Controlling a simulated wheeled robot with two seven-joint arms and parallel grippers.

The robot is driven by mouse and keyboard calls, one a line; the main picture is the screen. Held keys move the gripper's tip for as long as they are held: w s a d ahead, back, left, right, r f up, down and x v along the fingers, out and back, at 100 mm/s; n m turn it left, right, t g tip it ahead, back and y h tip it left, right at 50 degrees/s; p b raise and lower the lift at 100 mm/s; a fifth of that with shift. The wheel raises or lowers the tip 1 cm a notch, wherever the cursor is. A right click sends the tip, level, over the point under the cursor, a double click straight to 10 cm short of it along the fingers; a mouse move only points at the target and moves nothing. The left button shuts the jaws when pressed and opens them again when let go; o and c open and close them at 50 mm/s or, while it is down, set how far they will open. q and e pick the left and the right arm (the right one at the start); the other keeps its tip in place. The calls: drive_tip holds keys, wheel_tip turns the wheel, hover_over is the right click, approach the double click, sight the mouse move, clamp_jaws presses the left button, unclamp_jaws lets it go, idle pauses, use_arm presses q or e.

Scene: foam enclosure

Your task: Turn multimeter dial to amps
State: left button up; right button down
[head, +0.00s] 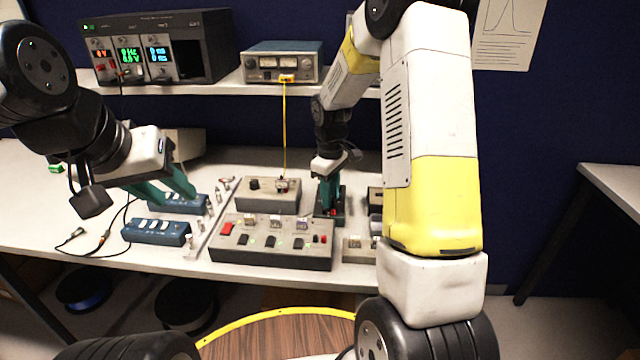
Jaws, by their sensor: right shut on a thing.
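My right gripper (328,212) points straight down behind the grey control boxes, its green fingers shut on a small dark thing that they mostly hide. A dark body with small red spots shows around the fingertips; I cannot tell whether it is the multimeter, and no dial or its setting is readable. My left gripper (178,192) hangs at the left over the blue power strips, its green fingers apart and apparently empty.
A grey switch box (270,258) stands in front, with a smaller grey box (268,197) behind it. Blue strips (157,232) lie at the left. A yellow cable (285,130) hangs from the meter unit (283,64) on the shelf. My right arm hides the bench's right part.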

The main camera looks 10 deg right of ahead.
drive_tip(key=m, duration=0.8)
drive_tip(key=shift+m, duration=0.4)
drive_tip(key=m, duration=0.4)
drive_tip(key=shift+a+m, duration=0.1)
drive_tip(key=shift+m, duration=0.2)
drive_tip(key=shift+w+m, duration=0.1)
drive_tip(key=shift+m, duration=1.8)
drive_tip(key=c, duration=1.1)
unclamp_jaws()
drive_tip(key=shift+c, duration=0.2)
